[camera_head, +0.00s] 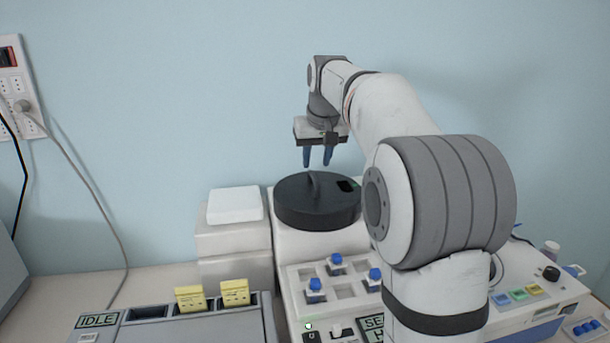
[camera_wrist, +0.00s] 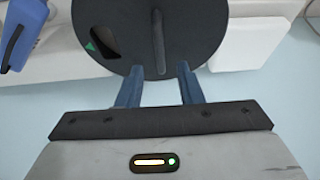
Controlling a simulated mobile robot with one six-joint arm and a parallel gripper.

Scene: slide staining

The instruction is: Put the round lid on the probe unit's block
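The round lid (camera_head: 300,208) is dark grey with a raised bar handle (camera_head: 313,186) across its top and a small dark window with a green mark near its right side. It lies flat on the white block (camera_head: 303,241) behind the vial rack. My gripper (camera_head: 317,165) is above the lid, fingers pointing down, apart and empty. In the wrist view, the lid (camera_wrist: 195,30) fills the top middle, and its handle (camera_wrist: 158,42) lines up with the gap between the blue fingertips (camera_wrist: 160,72). The lid's far edge is cut off there.
A white box with a pale square top (camera_head: 235,204) stands just left of the lid. In front are a rack (camera_head: 298,272) with blue-capped vials and a grey station with two yellow holders (camera_head: 190,297). My arm hides part of the right side.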

